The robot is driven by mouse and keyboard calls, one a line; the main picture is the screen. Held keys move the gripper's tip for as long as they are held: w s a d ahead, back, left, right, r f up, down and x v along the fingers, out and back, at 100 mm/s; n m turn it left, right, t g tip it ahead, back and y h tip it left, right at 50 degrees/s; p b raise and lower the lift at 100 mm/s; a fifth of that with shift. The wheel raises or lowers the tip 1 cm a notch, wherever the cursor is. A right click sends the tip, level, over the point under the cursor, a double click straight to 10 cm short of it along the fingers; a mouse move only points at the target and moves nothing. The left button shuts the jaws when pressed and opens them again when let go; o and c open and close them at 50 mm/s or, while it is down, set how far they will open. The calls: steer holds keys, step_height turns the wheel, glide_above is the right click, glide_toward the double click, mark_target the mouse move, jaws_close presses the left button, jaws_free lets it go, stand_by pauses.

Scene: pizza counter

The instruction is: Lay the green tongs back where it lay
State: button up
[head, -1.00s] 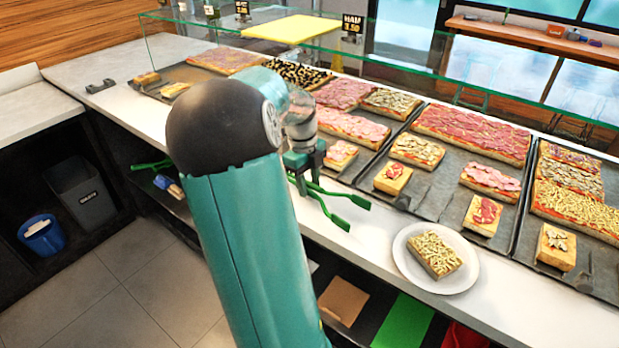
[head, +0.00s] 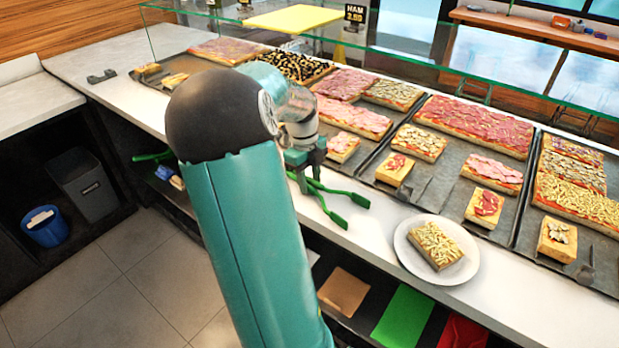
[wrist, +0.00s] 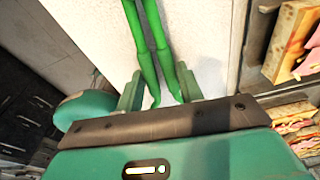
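The green tongs (head: 338,203) are by the front strip of the white counter, left of the plate, with their two arms spread toward the right. In the wrist view the tongs (wrist: 148,50) run up from between my fingers over the white counter top. My gripper (head: 306,160) is at their near end.
A white plate (head: 472,262) with a pizza slice stands on the counter right of the tongs. Trays of pizza (head: 440,195) lie behind, under a glass guard. A green piece (head: 152,156) shows left of my arm. Bins stand below left.

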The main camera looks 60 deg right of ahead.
steer(key=shift+f, duration=0.15)
steer(key=o, duration=0.6)
step_height(320, 180, up, 14)
steer(key=w, duration=0.2)
steer(key=shift+d+f, duration=0.15)
steer(key=shift+d, duration=0.1)
